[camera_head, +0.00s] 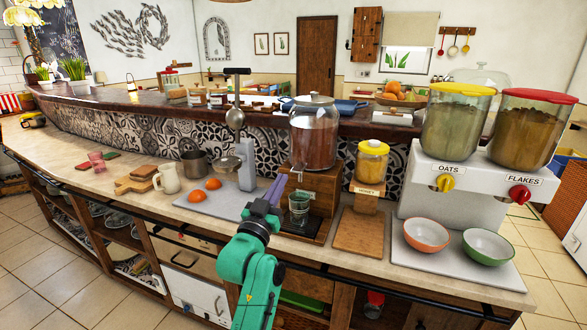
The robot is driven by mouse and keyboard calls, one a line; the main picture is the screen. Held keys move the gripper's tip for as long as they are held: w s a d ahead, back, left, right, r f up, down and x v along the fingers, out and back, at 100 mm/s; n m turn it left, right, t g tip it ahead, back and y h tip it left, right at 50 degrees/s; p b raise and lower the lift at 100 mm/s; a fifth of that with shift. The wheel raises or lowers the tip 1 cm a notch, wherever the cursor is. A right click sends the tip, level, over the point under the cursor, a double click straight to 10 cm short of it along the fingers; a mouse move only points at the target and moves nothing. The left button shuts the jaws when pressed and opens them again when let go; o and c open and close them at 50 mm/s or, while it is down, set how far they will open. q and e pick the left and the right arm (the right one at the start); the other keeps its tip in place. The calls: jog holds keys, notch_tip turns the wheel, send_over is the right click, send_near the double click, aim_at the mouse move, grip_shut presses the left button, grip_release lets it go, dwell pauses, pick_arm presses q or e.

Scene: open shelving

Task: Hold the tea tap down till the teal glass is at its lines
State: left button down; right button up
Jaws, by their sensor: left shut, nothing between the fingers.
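The tea dispenser (313,140) is a lidded clear jar of brown liquid on a wooden stand. Its small tap (297,172) is at the jar's lower front. The teal glass (299,205) stands upright below the tap. Its lines and any liquid inside are too small to make out. My left gripper (277,187), with purple fingers, is shut and empty. Its tips are just left of the tap, in front of the stand; I cannot tell whether they touch the tap. My right gripper is not in view.
A honey-coloured jar (372,161) stands right of the dispenser. Farther right are the oats and flakes dispensers (458,122) with an orange bowl (427,234) and a green bowl (487,246). Left are a juicer (246,163), oranges (197,196) and a cream mug (167,179).

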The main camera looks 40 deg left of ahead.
pick_arm(q)
jog(key=shift+w+f, duration=0.1)
notch_tip(320, 180, up, 4)
jog(key=p, duration=0.4)
send_over(299, 168)
jog(key=s, duration=0.3)
jog(key=f, duration=0.4)
jog(key=shift+s+d+f, duration=0.2)
jog(key=shift+d+f, duration=0.15)
